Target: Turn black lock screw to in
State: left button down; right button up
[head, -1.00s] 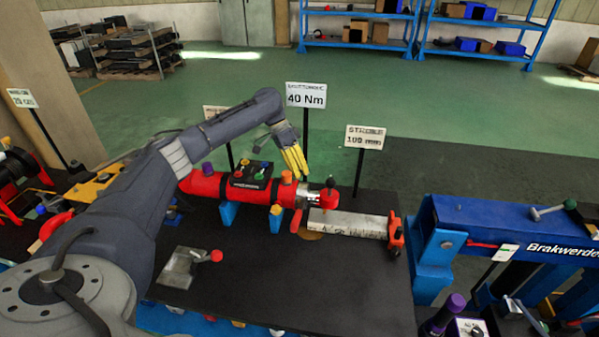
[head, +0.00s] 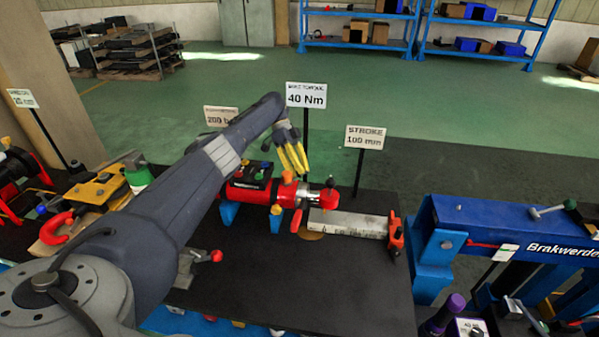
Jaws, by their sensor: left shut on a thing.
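My left gripper (head: 302,168), with yellow fingers, reaches down just behind the far end of the red cylinder (head: 258,192) in the head view. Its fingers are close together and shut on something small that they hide. It is most likely the black lock screw, but I cannot make the screw out clearly. An orange knob (head: 288,176) stands just in front of the fingertips. My right gripper is not in view.
A grey scale bar (head: 347,223) runs right from the cylinder to a red end piece (head: 396,234). Signs on posts, such as the 40 Nm sign (head: 306,95), stand behind. A blue crane beam (head: 490,221) is at right. The black table front (head: 340,290) is clear.

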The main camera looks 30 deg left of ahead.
pick_arm(q)
jog(key=shift+a+m, duration=0.15)
jog(key=shift+m, duration=0.35)
dwell(0.3)
jog(key=c, duration=1.2)
grip_release()
jog(key=shift+n, duration=0.5)
